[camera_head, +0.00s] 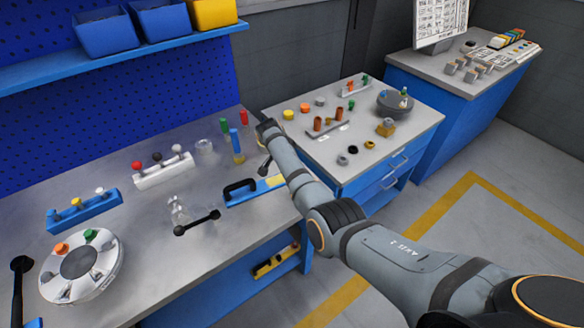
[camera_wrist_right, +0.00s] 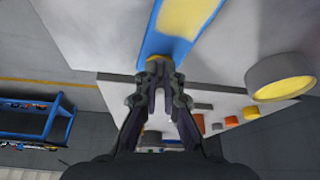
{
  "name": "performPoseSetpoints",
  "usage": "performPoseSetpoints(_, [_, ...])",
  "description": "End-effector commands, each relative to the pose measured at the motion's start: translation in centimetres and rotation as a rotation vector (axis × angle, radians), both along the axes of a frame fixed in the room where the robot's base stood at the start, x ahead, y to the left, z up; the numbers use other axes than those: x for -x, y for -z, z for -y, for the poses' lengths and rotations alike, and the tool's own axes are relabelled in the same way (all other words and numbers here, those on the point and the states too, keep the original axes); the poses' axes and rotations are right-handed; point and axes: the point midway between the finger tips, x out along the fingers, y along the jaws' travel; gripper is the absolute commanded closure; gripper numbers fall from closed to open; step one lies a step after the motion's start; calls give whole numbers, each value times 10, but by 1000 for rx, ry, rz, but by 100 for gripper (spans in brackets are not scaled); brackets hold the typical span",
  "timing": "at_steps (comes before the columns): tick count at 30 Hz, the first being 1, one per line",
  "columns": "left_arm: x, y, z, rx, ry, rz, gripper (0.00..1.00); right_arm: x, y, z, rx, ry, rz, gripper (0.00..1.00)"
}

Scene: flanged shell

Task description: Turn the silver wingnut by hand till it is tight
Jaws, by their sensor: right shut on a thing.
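A round pale flanged shell (camera_head: 54,291) with a grey centre lies at the bench's front left. Orange (camera_head: 61,249) and green (camera_head: 90,235) pieces sit on its rim, with small greyish ones that are too small to identify surely as the silver wingnut. My right arm reaches in from the lower right to the far bench end, well away from the shell. My right gripper (camera_wrist_right: 163,80) shows in the wrist view, its fingers close together around a small yellowish piece (camera_wrist_right: 154,62), partly hidden by them. My left gripper cannot be made out.
A blue tray with a black handle (camera_head: 240,187), a black-ended bar (camera_head: 197,222) and clear pieces lie mid-bench. Blue (camera_head: 85,211) and white (camera_head: 164,170) knob racks stand behind. A second table (camera_head: 400,145) holds small parts.

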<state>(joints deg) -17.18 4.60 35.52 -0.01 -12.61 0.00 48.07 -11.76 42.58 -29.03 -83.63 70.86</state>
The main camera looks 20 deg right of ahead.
Motion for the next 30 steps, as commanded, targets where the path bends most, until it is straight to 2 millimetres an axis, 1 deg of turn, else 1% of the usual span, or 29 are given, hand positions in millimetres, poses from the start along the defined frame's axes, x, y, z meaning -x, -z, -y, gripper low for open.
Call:
performPoseSetpoints(26, [0, 0, 0, 0, 0, 0, 55, -1, -1, 0, 0, -1, 2, 100])
performPoseSetpoints(27, [0, 0, 0, 0, 0, 0, 55, -1, -1, 0, 0, -1, 2, 91])
performPoseSetpoints(30, [0, 0, 0, 0, 0, 0, 55, -1, -1, 0, 0, -1, 2, 78])
